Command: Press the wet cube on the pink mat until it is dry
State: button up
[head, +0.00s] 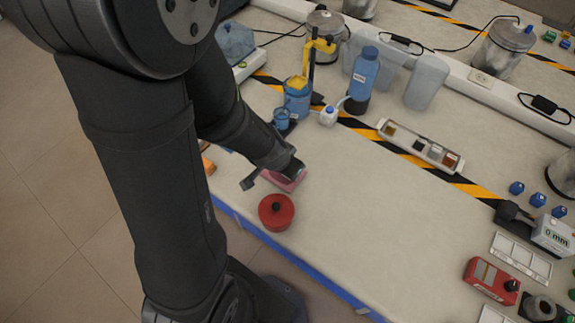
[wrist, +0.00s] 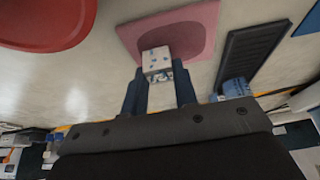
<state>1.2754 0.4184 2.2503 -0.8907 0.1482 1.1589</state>
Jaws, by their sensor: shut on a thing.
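The pink mat (wrist: 200,22) lies flat on the bench, with a darker pink patch in its middle; it also shows in the head view (head: 279,182), partly covered by my gripper (head: 292,174). In the wrist view my gripper (wrist: 158,78) has its two dark blue fingers closed on a pale cube (wrist: 156,59) with blue spots. The cube overlaps the mat in this view; I cannot tell whether it touches it. The cube is hidden in the head view. I cannot tell how wet it is.
A dark ribbed slab (wrist: 250,58) lies beside the mat. A blue bottle (head: 362,72) and other vessels stand behind.

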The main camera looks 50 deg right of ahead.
jog(key=shift+f, duration=0.45)
dwell(0.9)
jog(key=shift+w+r, duration=0.35)
jog(key=shift+r, duration=0.35)
jog(key=shift+f, duration=0.75)
dwell(1.3)
jog(key=shift+s+r, duration=0.1)
jog(key=shift+r, duration=0.05)
jog(key=shift+s+r, duration=0.25)
jog(key=shift+r, duration=0.35)
jog(key=shift+r, duration=2.5)
